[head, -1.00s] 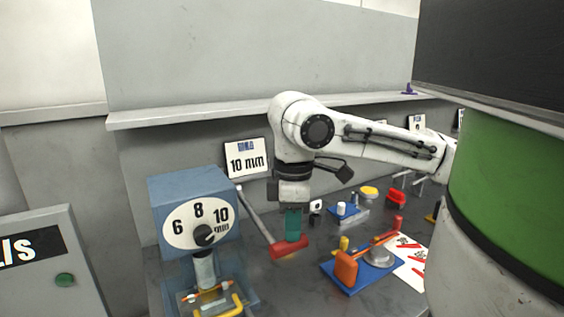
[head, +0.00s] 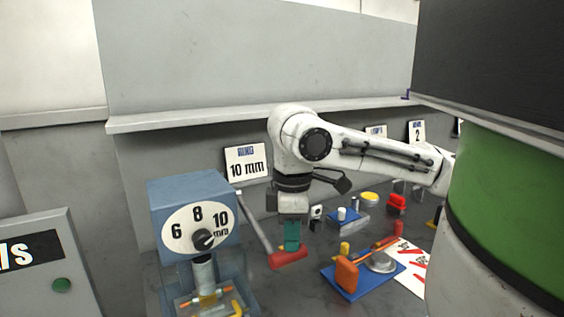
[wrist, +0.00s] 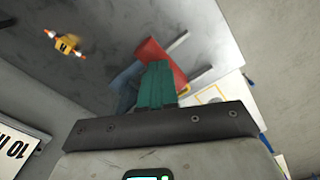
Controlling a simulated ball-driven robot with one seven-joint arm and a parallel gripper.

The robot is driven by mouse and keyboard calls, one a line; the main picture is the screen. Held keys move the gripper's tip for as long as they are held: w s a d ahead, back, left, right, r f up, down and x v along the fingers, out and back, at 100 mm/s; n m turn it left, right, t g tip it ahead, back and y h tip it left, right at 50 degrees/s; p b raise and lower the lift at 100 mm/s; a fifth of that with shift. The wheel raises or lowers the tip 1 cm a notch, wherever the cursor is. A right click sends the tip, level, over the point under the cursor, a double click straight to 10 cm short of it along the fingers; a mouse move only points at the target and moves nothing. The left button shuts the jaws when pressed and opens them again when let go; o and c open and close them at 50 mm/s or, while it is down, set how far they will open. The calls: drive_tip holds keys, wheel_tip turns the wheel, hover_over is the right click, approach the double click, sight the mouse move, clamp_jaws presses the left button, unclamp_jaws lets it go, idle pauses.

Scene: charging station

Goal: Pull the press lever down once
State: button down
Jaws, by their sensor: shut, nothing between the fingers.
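The blue press (head: 190,205) stands at the left of the bench, with a dial marked 6, 8 and 10 mm. Its grey lever (head: 254,222) slopes down to the right from the press's side and ends in a red grip (head: 289,258). My gripper (head: 291,247) points down with its green fingers shut, right at the top of the red grip. In the wrist view the green fingers (wrist: 157,84) overlap the red grip (wrist: 160,55); whether they touch it I cannot tell.
A "10 mm" sign (head: 246,162) leans at the back wall. Right of the grip lies a blue board (head: 337,279) with an orange-handled tool (head: 347,274). A grey box with a green button (head: 61,285) stands at far left. A yellow part (wrist: 67,44) lies in the wrist view.

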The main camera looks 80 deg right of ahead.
drive_tip(key=shift+s+a+r+p, duration=0.1)
drive_tip(key=shift+r+p, duration=1)
drive_tip(key=shift+r, duration=0.1)
drive_tip(key=shift+s+a+r+p, duration=0.1)
drive_tip(key=shift+r+p, duration=1)
drive_tip(key=shift+r, duration=0.05)
wheel_tip(320, 180, up, 18)
drive_tip(key=w+d+p, duration=0.2)
drive_tip(key=d+p, duration=0.1)
drive_tip(key=p, duration=1.2)
drive_tip(key=shift+w, duration=0.25)
idle(0.6)
